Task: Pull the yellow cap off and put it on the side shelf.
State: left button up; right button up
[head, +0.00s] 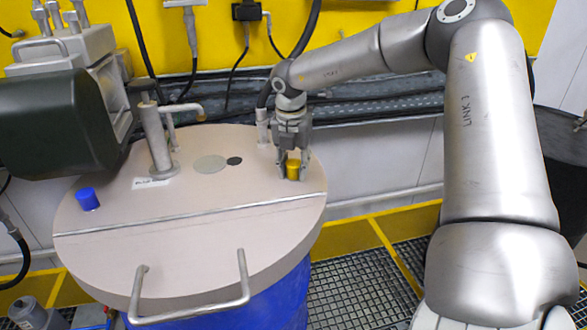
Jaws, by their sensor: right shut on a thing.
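The yellow cap (293,169) is a short cylinder near the right edge of the round beige drum lid (200,240). My right gripper (293,172) points down over it and is shut on it, with one finger at each side. The cap is at or just above the lid; I cannot tell whether its lower end is free. My left gripper is not in view. I cannot make out a side shelf in this view.
A blue cap (88,198) sits on the lid's left part. A pipe fitting (158,140) and a dark motor (60,122) stand at the back left. A handle (190,312) rises at the lid's front. Floor grating (362,285) lies right of the drum.

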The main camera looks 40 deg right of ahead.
aim_at(295, 161)
jog(key=shift+r, duration=0.15)
jog(key=shift+w+r, duration=0.1)
jog(key=shift+r, duration=0.05)
jog(key=shift+r+p, duration=0.35)
jog(key=shift+r, duration=0.4)
jog(key=shift+r+p, duration=0.7)
jog(key=shift+r, duration=1.05)
jog(key=shift+f, duration=0.1)
